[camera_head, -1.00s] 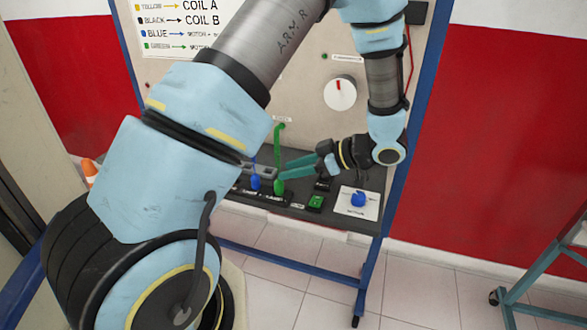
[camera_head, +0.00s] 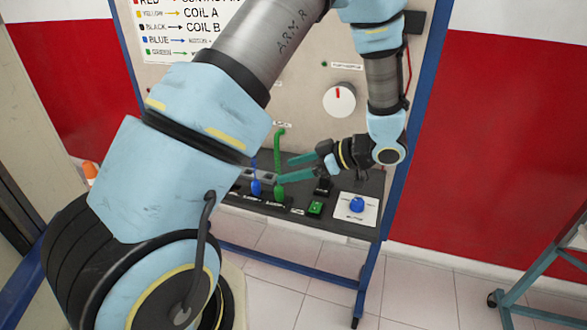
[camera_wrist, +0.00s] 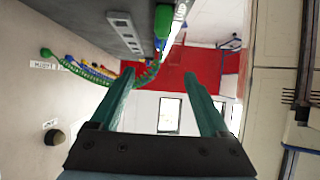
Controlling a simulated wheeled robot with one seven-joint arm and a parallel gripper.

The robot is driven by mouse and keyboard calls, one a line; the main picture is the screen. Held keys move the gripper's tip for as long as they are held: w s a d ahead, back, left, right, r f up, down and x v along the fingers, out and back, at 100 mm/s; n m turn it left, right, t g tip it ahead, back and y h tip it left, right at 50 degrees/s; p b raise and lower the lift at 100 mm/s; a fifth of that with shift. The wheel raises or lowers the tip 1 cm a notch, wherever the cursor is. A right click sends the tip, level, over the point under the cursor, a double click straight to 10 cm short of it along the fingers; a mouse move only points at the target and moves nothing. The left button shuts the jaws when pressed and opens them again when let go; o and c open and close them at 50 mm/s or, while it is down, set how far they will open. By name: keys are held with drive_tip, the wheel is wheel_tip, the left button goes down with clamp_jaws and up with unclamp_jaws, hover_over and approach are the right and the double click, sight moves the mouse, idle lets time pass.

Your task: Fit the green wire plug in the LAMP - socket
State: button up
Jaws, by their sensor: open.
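The green wire plug (camera_head: 280,191) stands upright at a black socket strip on the sloping lower panel, beside the blue plug (camera_head: 256,187). Its green wire (camera_head: 280,146) rises from it up the board. My gripper (camera_head: 283,170) is open, its two teal fingers pointing left. The fingertips are close to the green plug and wire; I cannot tell whether they touch. In the wrist view the green plug (camera_wrist: 163,22) shows beyond the open fingers (camera_wrist: 152,70), with nothing gripped between them. The socket labels are too small to read, so I cannot tell which is LAMP -.
The trainer board carries a white knob (camera_head: 339,100), a green button (camera_head: 315,208) and a blue knob on a white plate (camera_head: 341,215). My arm covers the board's left part. A teal-framed table (camera_head: 541,270) stands at the right.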

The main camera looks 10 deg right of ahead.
drive_tip(key=b+v, duration=0.4)
drive_tip(key=v, duration=0.7)
drive_tip(key=w+a+r+m+t+h, duration=0.25)
drive_tip(key=w+h, duration=0.25)
drive_tip(key=w, duration=0.4)
drive_tip(key=w+a+r+m+t+h, duration=0.1)
drive_tip(key=w+m+t+h, duration=0.2)
drive_tip(key=w, duration=0.7)
drive_tip(key=s+a+f+m+g+h, duration=0.1)
drive_tip(key=s+a+m+g, duration=0.3)
drive_tip(key=s+a, duration=0.6)
drive_tip(key=s+a+f+m+g+h, duration=0.1)
drive_tip(key=s+a+f+m+g, duration=0.3)
drive_tip(key=s+a, duration=0.6)
drive_tip(key=shift+a+g+h, duration=0.4)
drive_tip(key=shift+a+g, duration=0.3)
drive_tip(key=shift+g, duration=0.25)
drive_tip(key=shift+f, duration=0.1)
